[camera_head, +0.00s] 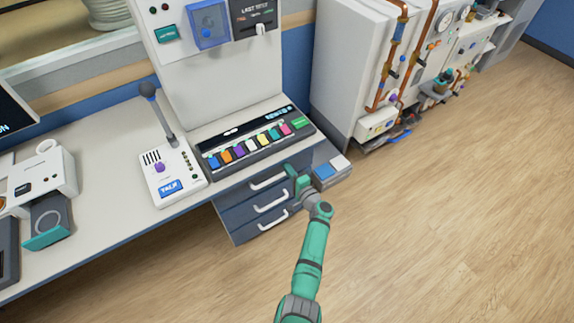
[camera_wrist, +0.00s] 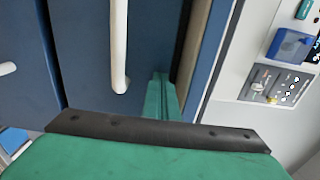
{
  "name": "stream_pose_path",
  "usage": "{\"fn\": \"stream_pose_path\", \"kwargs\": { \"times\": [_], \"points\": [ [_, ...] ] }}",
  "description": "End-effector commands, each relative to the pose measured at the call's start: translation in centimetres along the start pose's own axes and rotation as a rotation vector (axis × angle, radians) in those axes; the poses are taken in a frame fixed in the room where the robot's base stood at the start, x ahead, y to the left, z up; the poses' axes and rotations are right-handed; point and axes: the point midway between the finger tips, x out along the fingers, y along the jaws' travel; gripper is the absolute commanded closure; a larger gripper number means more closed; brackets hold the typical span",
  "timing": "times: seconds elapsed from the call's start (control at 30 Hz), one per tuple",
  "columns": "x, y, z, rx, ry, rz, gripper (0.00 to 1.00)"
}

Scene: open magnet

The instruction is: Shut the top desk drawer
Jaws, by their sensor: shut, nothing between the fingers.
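My green gripper (camera_head: 291,172) is at the right end of the top drawer's front, beside the handle. In the wrist view the drawer front (camera_wrist: 85,75) fills the left, with its handle (camera_wrist: 119,45) near the shut, empty fingers (camera_wrist: 161,92). The fingertips are at or very near the front; contact is unclear.
A box with blue and white pads (camera_head: 331,169) stands on the floor right of the drawers. A keyed console (camera_head: 252,138) and a talk microphone unit (camera_head: 168,174) sit on the desk. Open wooden floor (camera_head: 430,220) lies to the right.

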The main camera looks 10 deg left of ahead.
Motion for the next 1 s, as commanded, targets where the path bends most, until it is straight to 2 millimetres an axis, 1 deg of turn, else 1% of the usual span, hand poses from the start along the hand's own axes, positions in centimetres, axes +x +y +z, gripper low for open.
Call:
{"fn": "stream_pose_path", "kwargs": {
  "times": [0.03, 0.1, 0.17, 0.27, 0.37, 0.6, 0.73, 0.9, 1.0],
  "points": [
    [0.8, -0.4, 0.6, -0.008, -0.015, -0.001, 1.00],
    [0.6, -0.4, 0.8, -0.008, -0.017, -0.002, 1.00],
    [0.2, -0.4, 0.9, -0.008, -0.018, -0.002, 1.00],
    [-1.0, -0.2, 0.8, -0.005, -0.017, -0.002, 1.00],
    [-2.8, -0.1, 0.4, -0.003, -0.012, -0.001, 1.00],
    [-8.1, 0.0, -0.1, -0.002, -0.006, -0.001, 1.00],
    [-10.7, -0.1, -0.5, -0.001, 0.001, -0.001, 1.00],
    [-12.8, -0.1, -0.8, -0.001, 0.004, -0.001, 1.00],
    [-13.4, 0.0, -0.8, 0.000, 0.005, -0.001, 1.00]
  ]
}}
